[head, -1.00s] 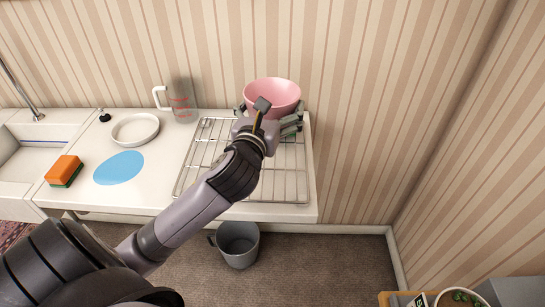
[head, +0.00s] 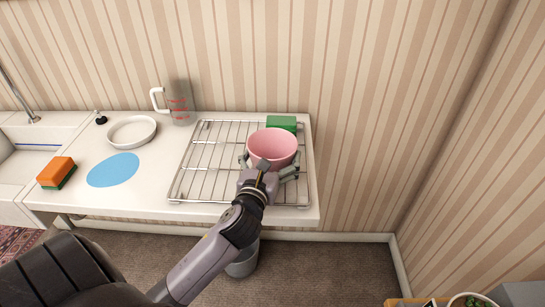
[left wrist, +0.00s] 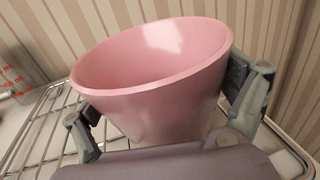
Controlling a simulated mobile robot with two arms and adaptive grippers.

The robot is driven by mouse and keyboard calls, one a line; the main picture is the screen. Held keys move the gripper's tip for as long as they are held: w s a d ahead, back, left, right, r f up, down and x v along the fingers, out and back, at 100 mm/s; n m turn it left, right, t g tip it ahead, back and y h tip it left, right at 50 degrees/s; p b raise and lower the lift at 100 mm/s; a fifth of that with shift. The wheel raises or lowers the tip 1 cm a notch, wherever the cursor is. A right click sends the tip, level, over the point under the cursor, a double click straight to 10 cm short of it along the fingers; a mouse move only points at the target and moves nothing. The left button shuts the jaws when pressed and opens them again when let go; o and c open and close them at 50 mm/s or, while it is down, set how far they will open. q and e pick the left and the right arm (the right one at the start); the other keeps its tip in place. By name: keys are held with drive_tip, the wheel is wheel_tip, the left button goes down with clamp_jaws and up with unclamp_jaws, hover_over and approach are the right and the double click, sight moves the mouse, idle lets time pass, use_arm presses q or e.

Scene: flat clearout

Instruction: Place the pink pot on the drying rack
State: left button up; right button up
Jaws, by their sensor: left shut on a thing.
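The pink pot (head: 273,146) is between the fingers of my left gripper (head: 269,168), over the right part of the wire drying rack (head: 213,160). The left wrist view shows the pot (left wrist: 155,75) close up, with a finger pressed on each side. It looks tilted in that view, and its opening faces up. I cannot tell whether its base touches the rack wires. The rack lies on the white counter. My right gripper is not in view.
A green block (head: 282,123) is at the rack's back right corner, just behind the pot. Left of the rack are a measuring jug (head: 181,104), a white dish (head: 132,131), a blue disc (head: 113,170) and an orange sponge (head: 56,171). The rack's left part is clear.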

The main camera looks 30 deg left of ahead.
use_arm(q)
drive_tip(key=shift+r, duration=0.15)
drive_tip(key=o, duration=1.2)
drive_tip(key=shift+f, duration=0.2)
drive_tip(key=shift+r, duration=0.1)
drive_tip(key=b+v, duration=0.1)
drive_tip(key=v, duration=1)
drive_tip(key=shift+s+d+r, duration=0.1)
drive_tip(key=shift+s, duration=0.45)
